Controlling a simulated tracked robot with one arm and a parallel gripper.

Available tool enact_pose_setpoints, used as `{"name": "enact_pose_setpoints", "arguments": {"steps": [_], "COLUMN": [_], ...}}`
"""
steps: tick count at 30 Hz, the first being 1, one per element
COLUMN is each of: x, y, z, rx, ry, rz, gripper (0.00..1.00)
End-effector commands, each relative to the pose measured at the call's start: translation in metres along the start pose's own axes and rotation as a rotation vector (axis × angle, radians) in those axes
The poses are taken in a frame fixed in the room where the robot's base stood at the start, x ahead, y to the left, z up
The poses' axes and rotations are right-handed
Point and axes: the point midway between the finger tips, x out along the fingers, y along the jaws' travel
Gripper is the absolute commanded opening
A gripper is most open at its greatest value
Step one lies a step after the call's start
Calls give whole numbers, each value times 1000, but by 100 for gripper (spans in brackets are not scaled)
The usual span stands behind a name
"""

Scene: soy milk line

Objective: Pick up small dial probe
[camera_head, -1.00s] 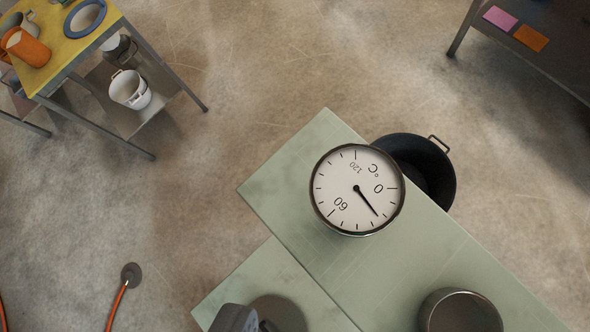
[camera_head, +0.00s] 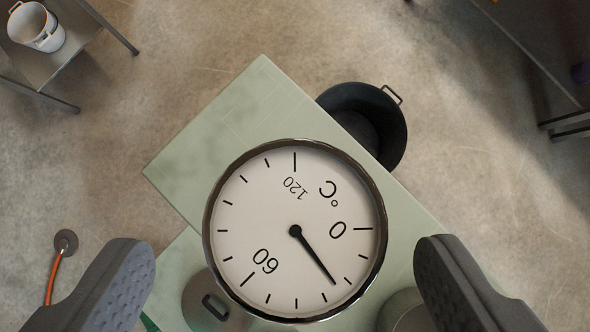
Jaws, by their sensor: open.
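The small dial probe shows its round face (camera_head: 265,205) toward the camera. It is white with a dark metal rim, a black needle and the marks 0, 60, 120 and °C. It covers part of the pale green table and sits between my gripper's fingers in the picture. My gripper (camera_head: 282,285) is open. One grey padded finger is at the lower left and one at the lower right, with a visible gap between each and the dial. The probe's stem is hidden behind the face.
The pale green table (camera_head: 245,105) lies below, with a grey lidded thing (camera_head: 196,300) partly behind the dial. A dark bucket (camera_head: 365,115) stands on the floor beyond its edge.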

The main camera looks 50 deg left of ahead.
Motion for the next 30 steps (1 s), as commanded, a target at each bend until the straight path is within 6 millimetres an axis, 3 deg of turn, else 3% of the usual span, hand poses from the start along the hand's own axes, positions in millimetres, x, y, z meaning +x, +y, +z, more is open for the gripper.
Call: {"name": "enact_pose_setpoints", "arguments": {"steps": [8,17,24,29,30], "x": [14,52,55,55,55], "y": [1,4,5,5,5], "z": [-2,-5,-5,-5,-5], "rx": [0,0,0,0,0], "ry": [-2,-2,1,1,1], "rz": [-2,-3,1,0,0], "gripper": [78,78,78,34,30]}}
